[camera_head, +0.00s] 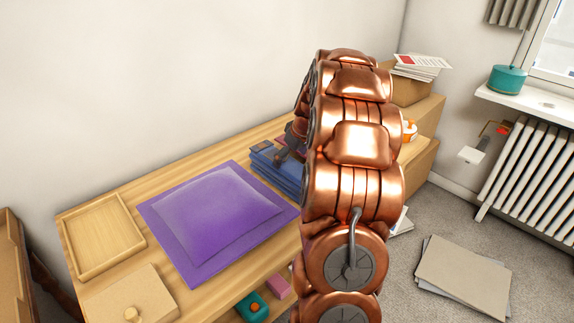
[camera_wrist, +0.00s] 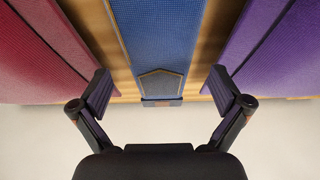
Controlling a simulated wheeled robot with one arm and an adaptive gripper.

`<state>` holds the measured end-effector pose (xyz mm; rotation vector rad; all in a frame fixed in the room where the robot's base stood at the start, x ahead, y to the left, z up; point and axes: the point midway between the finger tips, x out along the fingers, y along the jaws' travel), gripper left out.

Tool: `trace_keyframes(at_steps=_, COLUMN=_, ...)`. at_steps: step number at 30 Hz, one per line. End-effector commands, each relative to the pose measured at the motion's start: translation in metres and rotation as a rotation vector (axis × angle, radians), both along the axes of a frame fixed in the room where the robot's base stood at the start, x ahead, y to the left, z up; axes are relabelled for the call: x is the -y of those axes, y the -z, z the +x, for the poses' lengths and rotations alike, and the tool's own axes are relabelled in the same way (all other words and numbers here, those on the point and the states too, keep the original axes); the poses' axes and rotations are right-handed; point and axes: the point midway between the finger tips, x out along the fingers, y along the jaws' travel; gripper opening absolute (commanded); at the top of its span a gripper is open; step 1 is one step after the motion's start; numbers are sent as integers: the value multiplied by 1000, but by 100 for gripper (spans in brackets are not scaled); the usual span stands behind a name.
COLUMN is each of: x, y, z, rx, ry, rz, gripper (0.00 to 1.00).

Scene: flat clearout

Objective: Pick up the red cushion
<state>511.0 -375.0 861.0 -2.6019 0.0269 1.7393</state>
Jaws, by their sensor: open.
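A red, cushion-like thing with a flat border (camera_wrist: 35,55) fills the left of the wrist view, cut off by the frame edge. In the head view my arm hides almost all of that area. My gripper (camera_wrist: 160,88) is open, with nothing between its fingers. Its left finger is close to the red thing's edge; I cannot tell whether they touch. The gripper also shows small and dark in the head view (camera_head: 291,141), partly behind my arm, above the blue folded stack.
The blue folded stack (camera_head: 274,172) lies between red and purple; it also shows centrally in the wrist view (camera_wrist: 165,45). A purple cushion (camera_head: 215,212) lies on the wooden surface, beside a wooden tray (camera_head: 79,268). Boxes with papers (camera_head: 420,66) stand behind. Flat sheets (camera_head: 463,277) lie on the floor.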

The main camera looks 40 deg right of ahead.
Motion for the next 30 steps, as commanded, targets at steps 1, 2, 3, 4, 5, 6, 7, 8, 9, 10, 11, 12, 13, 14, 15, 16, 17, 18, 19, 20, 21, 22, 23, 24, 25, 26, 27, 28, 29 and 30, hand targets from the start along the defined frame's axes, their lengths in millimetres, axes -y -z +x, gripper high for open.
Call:
trace_keyframes(at_steps=1, x=1, y=-10, z=-3, rx=5, ry=2, rz=-3, gripper=100)
trace_keyframes(at_steps=2, x=1, y=-15, z=-6, rx=4, ry=3, rz=-4, gripper=100)
trace_keyframes(at_steps=3, x=1, y=-23, z=-9, rx=3, ry=2, rz=-4, gripper=100)
trace_keyframes(at_steps=4, x=1, y=-28, z=-11, rx=3, ry=0, rz=-3, gripper=100)
trace_keyframes(at_steps=5, x=1, y=-33, z=-13, rx=4, ry=0, rz=-3, gripper=100)
trace_keyframes(at_steps=6, x=1, y=-40, z=-16, rx=5, ry=2, rz=-5, gripper=100)
trace_keyframes(at_steps=7, x=1, y=-45, z=-17, rx=6, ry=2, rz=-6, gripper=100)
trace_keyframes(at_steps=8, x=1, y=-49, z=-19, rx=6, ry=2, rz=-6, gripper=100)
trace_keyframes(at_steps=9, x=1, y=-54, z=-21, rx=5, ry=2, rz=-5, gripper=100)
trace_keyframes(at_steps=10, x=1, y=-57, z=-23, rx=4, ry=2, rz=-2, gripper=100)
trace_keyframes(at_steps=11, x=1, y=-60, z=-24, rx=3, ry=2, rz=-2, gripper=100)
trace_keyframes(at_steps=12, x=0, y=-63, z=-25, rx=3, ry=2, rz=-2, gripper=100)
trace_keyframes(at_steps=13, x=0, y=-65, z=-26, rx=3, ry=2, rz=-2, gripper=100)
trace_keyframes(at_steps=14, x=0, y=-66, z=-27, rx=2, ry=2, rz=-2, gripper=100)
trace_keyframes(at_steps=15, x=0, y=-68, z=-28, rx=2, ry=2, rz=-2, gripper=100)
trace_keyframes(at_steps=16, x=0, y=-69, z=-28, rx=2, ry=2, rz=-2, gripper=100)
trace_keyframes(at_steps=17, x=0, y=-70, z=-29, rx=2, ry=2, rz=0, gripper=100)
trace_keyframes(at_steps=18, x=0, y=-70, z=-29, rx=1, ry=1, rz=-1, gripper=100)
trace_keyframes(at_steps=19, x=0, y=-70, z=-29, rx=1, ry=1, rz=-1, gripper=100)
trace_keyframes(at_steps=20, x=0, y=-70, z=-29, rx=1, ry=1, rz=-1, gripper=100)
trace_keyframes(at_steps=21, x=-1, y=-71, z=-29, rx=0, ry=1, rz=0, gripper=100)
trace_keyframes(at_steps=22, x=-2, y=-71, z=-29, rx=-1, ry=0, rz=1, gripper=100)
trace_keyframes(at_steps=23, x=-5, y=-71, z=-29, rx=-2, ry=-2, rz=2, gripper=100)
trace_keyframes(at_steps=24, x=-12, y=-71, z=-28, rx=-7, ry=-6, rz=6, gripper=100)
trace_keyframes(at_steps=25, x=-20, y=-72, z=-28, rx=-12, ry=-10, rz=11, gripper=100)
trace_keyframes(at_steps=26, x=-29, y=-73, z=-28, rx=-18, ry=-15, rz=17, gripper=100)
trace_keyframes(at_steps=27, x=-45, y=-73, z=-28, rx=-29, ry=-23, rz=26, gripper=100)
trace_keyframes(at_steps=28, x=-59, y=-73, z=-29, rx=-41, ry=-29, rz=35, gripper=100)
trace_keyframes(at_steps=29, x=-75, y=-73, z=-31, rx=-55, ry=-36, rz=45, gripper=100)
trace_keyframes(at_steps=30, x=-96, y=-74, z=-33, rx=-73, ry=-44, rz=57, gripper=100)
